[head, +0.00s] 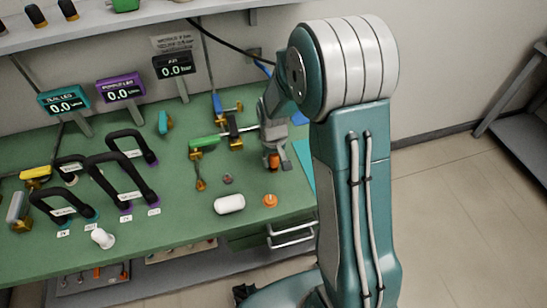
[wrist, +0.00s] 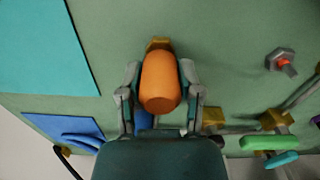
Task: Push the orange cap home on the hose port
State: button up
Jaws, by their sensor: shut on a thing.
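An orange cap (wrist: 160,85) fills the space between the two fingers of my gripper (wrist: 161,78) in the wrist view. The fingers are closed on its sides. A brass fitting (wrist: 158,43) shows just past the far end of the cap, partly hidden by it; it may be the hose port. I cannot tell how far the cap sits on it. In the head view my gripper (head: 272,157) points down at the right side of the green bench, with a bit of the orange cap (head: 274,162) showing between its fingers. The port is hidden there.
A second orange piece (head: 270,201) and a white cylinder (head: 229,204) lie near the bench's front edge. A green-handled valve (head: 205,142) stands left of my gripper. Black handles (head: 115,175) and display boxes (head: 120,88) fill the left side. A blue panel (wrist: 62,130) lies flat nearby.

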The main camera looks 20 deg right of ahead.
jog(key=shift+f, duration=0.7)
jog(key=o, duration=1.1)
notch_tip(320, 180, up, 12)
jog(key=shift+f, duration=0.25)
jog(key=shift+r, duration=0.2)
